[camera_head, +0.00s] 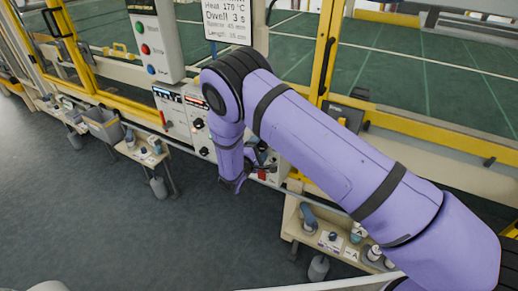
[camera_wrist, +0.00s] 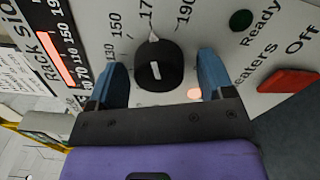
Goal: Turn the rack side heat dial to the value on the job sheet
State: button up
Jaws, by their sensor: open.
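The rack side heat dial (camera_wrist: 157,72) is a black knob with a white bar on the pale panel in the wrist view. Its white pointer is near the partly hidden 17_ mark, with 150 to the left and 190 to the right. My gripper (camera_wrist: 163,66) is open, its blue fingers on either side of the knob. I cannot tell whether they touch it. In the head view my arm hides most of this panel. The job sheet (camera_head: 228,22) reads Heat 170 °C and Dwell 3 s.
Beside the dial are a red-barred scale display (camera_wrist: 55,48), a dark green Ready lamp (camera_wrist: 241,19), a glowing orange spot (camera_wrist: 194,94) and a red heaters switch (camera_wrist: 288,81). A push-button box (camera_head: 157,45) hangs left of my arm. Low shelves with bottles stand along the machine.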

jog(key=v, duration=1.1)
jog(key=shift+w+f, duration=0.1)
